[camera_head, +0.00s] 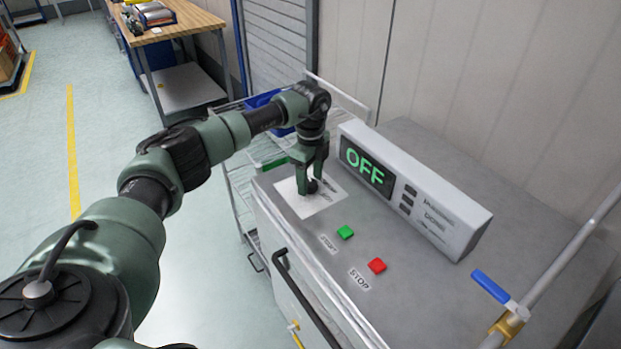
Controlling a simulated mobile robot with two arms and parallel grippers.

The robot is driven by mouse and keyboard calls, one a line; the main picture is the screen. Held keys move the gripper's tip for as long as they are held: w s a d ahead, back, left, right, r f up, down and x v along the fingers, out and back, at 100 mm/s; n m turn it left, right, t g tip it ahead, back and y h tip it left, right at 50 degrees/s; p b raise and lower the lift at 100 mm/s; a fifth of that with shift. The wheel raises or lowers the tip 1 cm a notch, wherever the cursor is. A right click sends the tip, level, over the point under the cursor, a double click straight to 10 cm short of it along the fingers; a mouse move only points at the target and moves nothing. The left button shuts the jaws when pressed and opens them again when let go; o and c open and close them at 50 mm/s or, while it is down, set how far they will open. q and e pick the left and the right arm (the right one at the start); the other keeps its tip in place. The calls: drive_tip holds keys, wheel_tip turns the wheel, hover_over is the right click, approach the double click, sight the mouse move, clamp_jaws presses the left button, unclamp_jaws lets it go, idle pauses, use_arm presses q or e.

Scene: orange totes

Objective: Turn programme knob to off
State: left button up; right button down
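The programme knob (312,187) is a small dark knob on a white label plate (293,205) on top of the grey machine. My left gripper (309,186) points down over the plate with its green fingers around or against the knob. The fingers hide much of the knob, so I cannot tell whether they press on it or which way it points. The display (366,167) on the machine's control box shows OFF in green letters. My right gripper is not in view.
A green button (345,232) marked START and a red button (377,265) marked STOP lie in front of the knob. A pipe with a blue valve handle (491,286) stands at right. A wooden workbench (178,22) is at the back left.

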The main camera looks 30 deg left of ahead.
sight(310, 182)
use_arm(q)
wheel_tip(310, 182, up, 8)
drive_tip(key=shift+f+b, duration=0.1)
drive_tip(key=shift+b, duration=0.9)
drive_tip(key=shift+s+f, duration=0.1)
